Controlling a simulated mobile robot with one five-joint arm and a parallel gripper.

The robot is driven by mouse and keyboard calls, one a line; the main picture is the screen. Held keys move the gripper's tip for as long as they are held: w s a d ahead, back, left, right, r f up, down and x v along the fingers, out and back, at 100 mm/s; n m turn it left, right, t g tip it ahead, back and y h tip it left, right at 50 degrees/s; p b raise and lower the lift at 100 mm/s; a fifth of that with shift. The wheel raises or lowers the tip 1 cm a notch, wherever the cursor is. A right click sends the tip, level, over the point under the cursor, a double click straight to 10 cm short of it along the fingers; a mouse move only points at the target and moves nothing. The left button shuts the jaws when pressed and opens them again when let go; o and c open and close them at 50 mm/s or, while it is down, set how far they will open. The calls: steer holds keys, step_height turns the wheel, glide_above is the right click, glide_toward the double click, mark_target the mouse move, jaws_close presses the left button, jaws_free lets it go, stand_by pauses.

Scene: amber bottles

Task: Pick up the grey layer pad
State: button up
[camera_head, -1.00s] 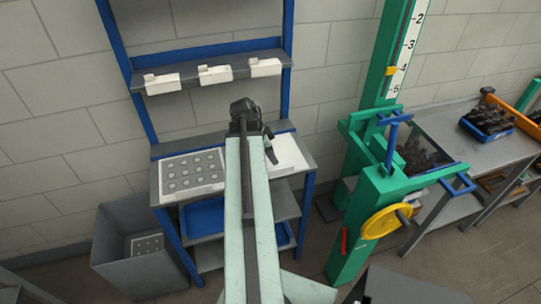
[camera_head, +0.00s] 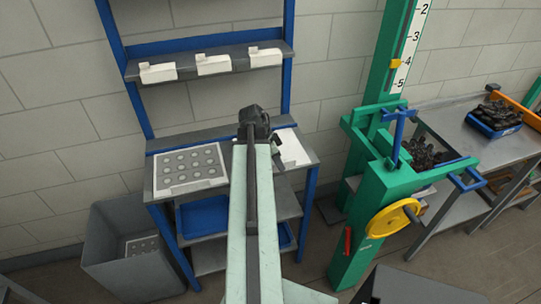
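A light grey pad with rows of round marks (camera_head: 189,167) lies flat on the left part of the workbench top (camera_head: 225,140). A second, similar pad with round marks (camera_head: 142,246) lies in the grey bin (camera_head: 125,275) at the lower left. My gripper (camera_head: 276,137) is the dark end of my pale arm, over the right part of the bench, apart from both pads. Its fingers are small and partly hidden by the arm, so I cannot tell whether they are open. A plain white sheet or board (camera_head: 291,149) lies on the bench's right part, partly hidden by my arm.
A shelf with several white boxes (camera_head: 213,64) is above the bench, and blue trays (camera_head: 203,217) sit below. A green press with a yellow wheel (camera_head: 391,219) stands to the right. Further right, a metal table (camera_head: 470,142) carries a blue tray of dark parts (camera_head: 494,120).

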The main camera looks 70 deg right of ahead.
jaws_close()
steer(key=shift+r, duration=0.1)
